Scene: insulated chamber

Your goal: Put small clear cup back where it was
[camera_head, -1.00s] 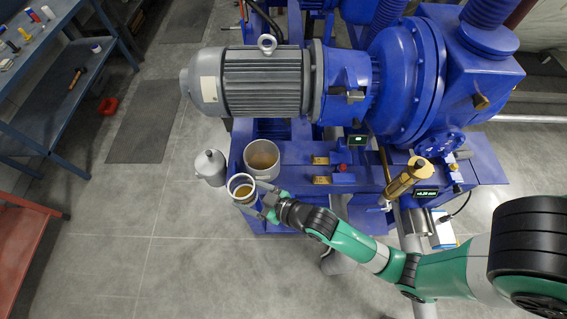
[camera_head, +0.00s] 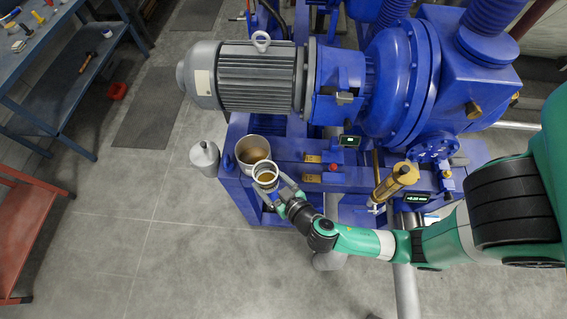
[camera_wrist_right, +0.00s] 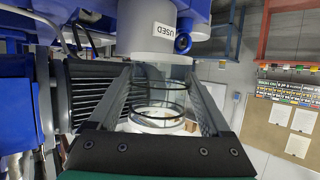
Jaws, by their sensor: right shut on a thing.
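The small clear cup (camera_head: 265,180) is held by my right gripper (camera_head: 277,191), with amber-brown colour showing inside it. In the right wrist view the clear cup (camera_wrist_right: 162,88) sits between the two dark fingers of my right gripper (camera_wrist_right: 168,100), with dark rings around its wall. In the head view it is at the front right of the open metal pot (camera_head: 252,149), overlapping the pot's rim in the picture; I cannot tell whether they touch. My left gripper is not in view.
A grey bottle (camera_head: 204,158) stands left of the pot. A grey container labelled USED (camera_wrist_right: 152,30) is beyond the cup in the wrist view. The blue machine base (camera_head: 290,178) carries brass blocks (camera_head: 312,158) and a brass cylinder (camera_head: 395,182). Floor at the front left is clear.

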